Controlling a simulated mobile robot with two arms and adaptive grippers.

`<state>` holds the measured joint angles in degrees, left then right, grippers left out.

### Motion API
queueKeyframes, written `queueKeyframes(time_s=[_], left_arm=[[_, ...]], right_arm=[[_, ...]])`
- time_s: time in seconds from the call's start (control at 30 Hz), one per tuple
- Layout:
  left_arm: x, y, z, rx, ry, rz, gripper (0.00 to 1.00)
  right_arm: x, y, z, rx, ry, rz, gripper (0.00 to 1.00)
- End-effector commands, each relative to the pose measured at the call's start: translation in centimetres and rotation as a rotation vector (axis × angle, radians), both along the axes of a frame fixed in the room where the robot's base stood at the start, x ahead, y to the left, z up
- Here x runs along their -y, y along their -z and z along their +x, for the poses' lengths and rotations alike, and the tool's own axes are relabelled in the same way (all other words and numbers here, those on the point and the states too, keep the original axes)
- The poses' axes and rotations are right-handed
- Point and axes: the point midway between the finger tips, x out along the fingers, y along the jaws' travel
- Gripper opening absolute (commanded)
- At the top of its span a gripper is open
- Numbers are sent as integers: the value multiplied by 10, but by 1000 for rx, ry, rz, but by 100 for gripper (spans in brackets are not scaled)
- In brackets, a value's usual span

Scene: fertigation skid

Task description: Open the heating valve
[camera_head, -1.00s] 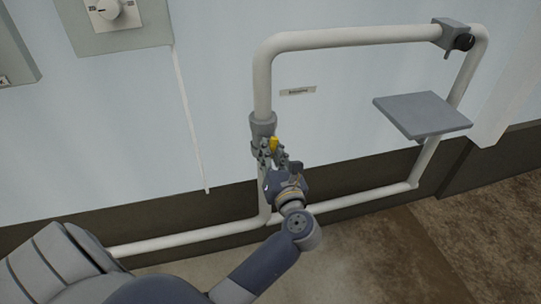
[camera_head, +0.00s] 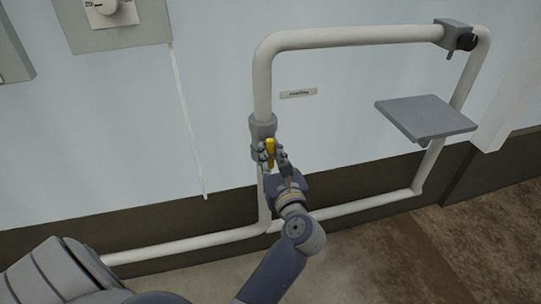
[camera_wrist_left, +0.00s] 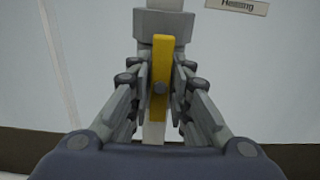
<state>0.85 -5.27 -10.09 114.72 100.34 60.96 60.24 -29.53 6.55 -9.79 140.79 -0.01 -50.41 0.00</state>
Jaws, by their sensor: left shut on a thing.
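The heating valve has a yellow lever handle (camera_head: 270,152) on a grey fitting (camera_head: 262,128) in the left vertical run of the white pipe. In the left wrist view the yellow handle (camera_wrist_left: 160,75) stands upright, in line with the pipe, below the grey fitting (camera_wrist_left: 164,22). My left gripper (camera_head: 270,158) is at the handle, its fingers on both sides of it. In the left wrist view the left gripper (camera_wrist_left: 159,80) is shut on the handle, which fills the gap between the fingertips. My right gripper is not in view.
A label reading "Heating" (camera_wrist_left: 238,6) is on the wall right of the valve. A grey shelf plate (camera_head: 425,117) juts out at right. A dial panel (camera_head: 115,22) hangs upper left.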

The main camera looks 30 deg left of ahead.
Motion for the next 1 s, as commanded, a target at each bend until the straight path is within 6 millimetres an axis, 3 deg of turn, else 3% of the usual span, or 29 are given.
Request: queueKeyframes(time_s=[0.3, 0.33, 0.4, 1.0], left_arm=[[0, 0, 0, 2, 1, -3, 0], [0, 0, 0, 2, 1, -3, 23], [0, 0, 0, 2, 1, -3, 35], [0, -3, 0, -30, 0, 26, 35]], right_arm=[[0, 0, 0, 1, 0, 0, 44], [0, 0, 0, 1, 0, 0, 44], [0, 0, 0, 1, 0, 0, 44], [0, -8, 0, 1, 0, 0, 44]])
